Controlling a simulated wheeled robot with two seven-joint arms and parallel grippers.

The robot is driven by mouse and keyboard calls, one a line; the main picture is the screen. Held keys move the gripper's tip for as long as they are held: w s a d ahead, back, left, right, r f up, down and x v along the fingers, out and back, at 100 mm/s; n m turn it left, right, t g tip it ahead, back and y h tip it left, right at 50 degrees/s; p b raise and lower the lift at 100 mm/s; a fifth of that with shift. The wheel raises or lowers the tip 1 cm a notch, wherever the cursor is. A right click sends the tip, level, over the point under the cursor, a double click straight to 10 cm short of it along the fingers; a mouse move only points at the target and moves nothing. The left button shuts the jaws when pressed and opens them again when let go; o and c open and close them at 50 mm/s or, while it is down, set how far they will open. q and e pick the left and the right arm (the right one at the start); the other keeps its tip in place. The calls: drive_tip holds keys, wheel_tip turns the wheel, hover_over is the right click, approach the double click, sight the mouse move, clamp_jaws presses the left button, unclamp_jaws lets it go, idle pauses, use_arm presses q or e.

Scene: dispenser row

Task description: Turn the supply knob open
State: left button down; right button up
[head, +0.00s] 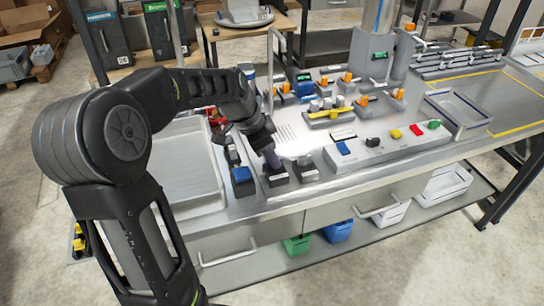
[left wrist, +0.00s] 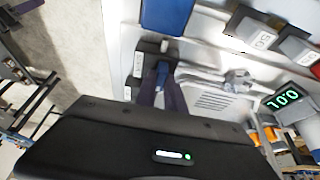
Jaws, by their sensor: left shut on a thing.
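My left gripper (head: 272,161) reaches down from the left onto a dark block (head: 277,179) near the front edge of the steel bench. In the left wrist view the fingers close around a small blue handle (left wrist: 162,70), which I take to be the supply knob. The fingers hide most of it, so its exact angle cannot be told. My gripper is shut on it. A green-lit display (left wrist: 286,98) reads 10.0; it stands farther back on the bench in the head view (head: 304,77). My right gripper is not in view.
A blue-topped block (head: 242,175) stands just left of the gripper and a similar dark block (head: 306,169) just right. A panel with coloured buttons (head: 395,133) lies farther right. An empty grey tray (head: 190,170) lies left. Orange-knobbed valves (head: 362,100) stand behind.

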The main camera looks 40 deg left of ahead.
use_arm(q)
drive_tip(key=n+y+b, duration=0.1)
drive_tip(key=n, duration=0.1)
drive_tip(key=n+y+b, duration=0.1)
drive_tip(key=n, duration=0.2)
drive_tip(key=shift+d+t, duration=0.15)
drive_tip(key=shift+t, duration=0.25)
drive_tip(key=n+y+b, duration=0.1)
drive_tip(key=n, duration=0.2)
drive_tip(key=shift+f, duration=0.1)
drive_tip(key=n+y+b, duration=0.1)
drive_tip(key=n+b, duration=0.1)
drive_tip(key=n+y+b, duration=0.1)
drive_tip(key=n+b, duration=0.1)
drive_tip(key=n, duration=0.1)
drive_tip(key=shift+d+n+g+b, duration=0.2)
drive_tip(key=shift+n+g+b, duration=0.1)
drive_tip(key=shift+g+b, duration=0.1)
drive_tip(key=shift+w+n+g+y+b, duration=0.1)
drive_tip(key=shift+n+g+y+b, duration=0.35)
drive_tip(key=shift+n, duration=0.75)
drive_tip(key=shift+n+y+b, duration=0.25)
drive_tip(key=shift+n+b, duration=0.35)
drive_tip(key=shift+n, duration=0.4)
drive_tip(key=shift+g, duration=0.25)
drive_tip(key=c, duration=1.4)
unclamp_jaws()
drive_tip(key=shift+c, duration=0.2)
